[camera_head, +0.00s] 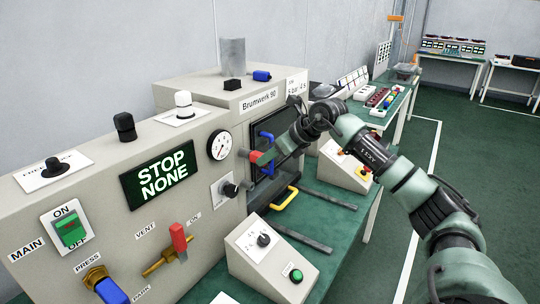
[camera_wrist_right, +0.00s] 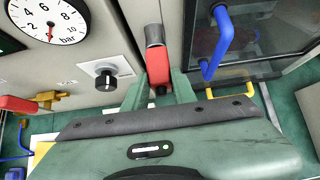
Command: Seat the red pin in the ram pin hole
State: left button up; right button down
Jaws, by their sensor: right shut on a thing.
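My right gripper (camera_head: 268,160) is shut on the red pin (camera_head: 256,158), beside the machine's front face. In the right wrist view the red pin (camera_wrist_right: 157,66) stands out between the two green fingers of the gripper (camera_wrist_right: 159,86). A grey cylinder (camera_wrist_right: 154,35) lines up with the pin's far end; I cannot tell whether it is the pin's own tip or a part of the machine. I cannot make out the ram pin hole. My left gripper is not in view.
A blue handle (camera_wrist_right: 222,38) on the dark door (camera_head: 268,142) is close right of the pin. A yellow handle (camera_head: 285,197) sits below. A black knob (camera_wrist_right: 106,79) and the pressure gauge (camera_head: 219,145) are left. A sloped control box (camera_head: 262,240) stands on the green bench.

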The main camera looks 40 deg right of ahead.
jog(key=c, duration=1.1)
grip_release()
jog(key=shift+o, duration=0.2)
jog(key=b+v, duration=0.2)
jog(key=v, duration=0.5)
jog(key=shift+s+r+b, duration=0.25)
jog(key=shift+s+b, duration=0.05)
